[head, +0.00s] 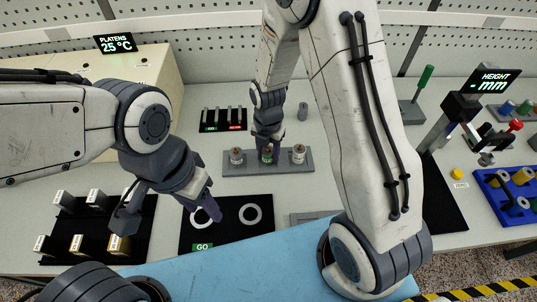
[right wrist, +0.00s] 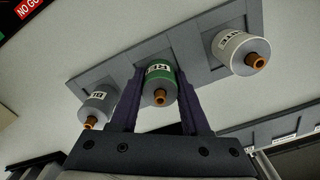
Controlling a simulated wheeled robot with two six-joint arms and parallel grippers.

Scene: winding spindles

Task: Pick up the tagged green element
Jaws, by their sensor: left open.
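The green element (right wrist: 162,82) is a short cylinder with a white label and a copper-coloured end. It sits in the middle of a grey rack (right wrist: 112,57), between a grey element (right wrist: 97,105) and a white one (right wrist: 238,52). In the head view the green element (head: 267,155) is partly hidden by my right gripper (head: 267,143). In the right wrist view the fingers of my right gripper (right wrist: 160,95) stand on either side of it, very close; I cannot tell whether both touch it. My left gripper (head: 208,208) is open and empty, above a black mat with white rings.
The black mat (head: 228,234) has a GO label. A black tray (head: 105,225) with several small blocks lies at left. A small GO/NO GO rack (head: 224,127) stands behind. A height gauge (head: 462,107) and a blue tray (head: 492,190) are at right.

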